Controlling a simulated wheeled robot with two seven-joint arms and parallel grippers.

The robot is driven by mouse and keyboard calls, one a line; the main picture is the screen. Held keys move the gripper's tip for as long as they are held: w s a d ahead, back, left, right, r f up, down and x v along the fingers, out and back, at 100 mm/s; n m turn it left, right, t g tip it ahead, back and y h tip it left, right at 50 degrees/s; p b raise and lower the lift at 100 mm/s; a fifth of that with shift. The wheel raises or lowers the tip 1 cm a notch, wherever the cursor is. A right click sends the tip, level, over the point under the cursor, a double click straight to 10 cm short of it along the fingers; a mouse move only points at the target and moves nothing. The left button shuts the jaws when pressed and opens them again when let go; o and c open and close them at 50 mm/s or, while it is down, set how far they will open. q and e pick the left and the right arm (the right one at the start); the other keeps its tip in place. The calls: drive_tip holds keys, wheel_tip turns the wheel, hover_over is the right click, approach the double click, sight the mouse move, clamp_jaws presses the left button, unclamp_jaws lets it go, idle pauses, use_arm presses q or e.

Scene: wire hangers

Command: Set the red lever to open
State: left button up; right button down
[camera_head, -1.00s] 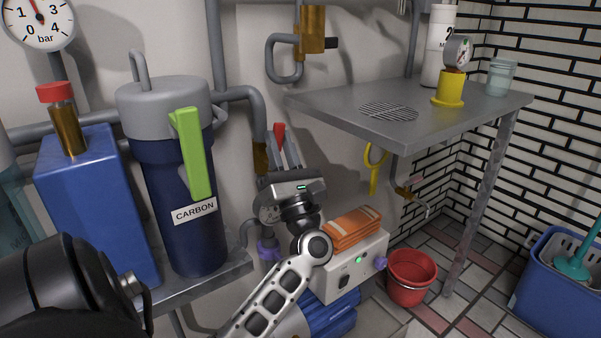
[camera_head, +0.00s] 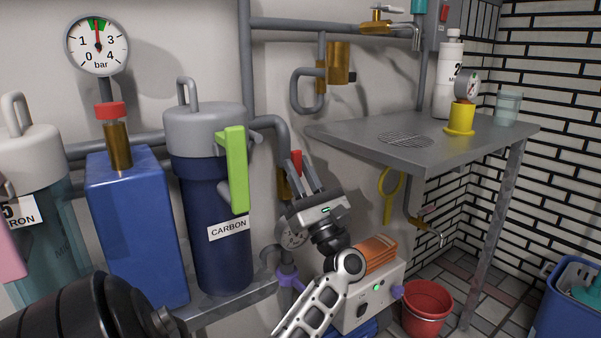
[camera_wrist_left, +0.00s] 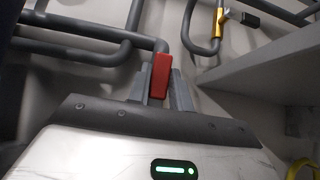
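The red lever (camera_head: 296,161) sits by a brass valve body (camera_head: 284,184) on the grey pipe, right of the carbon filter. It stands roughly upright in the head view, leaning a little. My left gripper (camera_head: 307,177) reaches it from below and in front. In the left wrist view the red lever (camera_wrist_left: 161,76) fills the narrow gap between the fingers of my left gripper (camera_wrist_left: 161,88), which look shut on it. The fingers hide part of the lever's base and valve. No open or shut marking is readable. My right gripper is not in view.
The blue carbon filter (camera_head: 220,235) with a green handle stands close on the left. A grey metal shelf (camera_head: 350,133) juts out to the right, above gripper height. A white box (camera_head: 367,295) carrying orange cloths (camera_head: 378,252) sits below, beside a red bucket (camera_head: 427,305).

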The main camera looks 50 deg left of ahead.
use_arm(q)
drive_tip(key=o, duration=0.4)
drive_tip(key=shift+r, duration=0.1)
drive_tip(key=shift+c, duration=0.2)
drive_tip(key=v, duration=0.7)
drive_tip(key=shift+d+f+p, duration=0.2)
drive_tip(key=shift+p, duration=0.15)
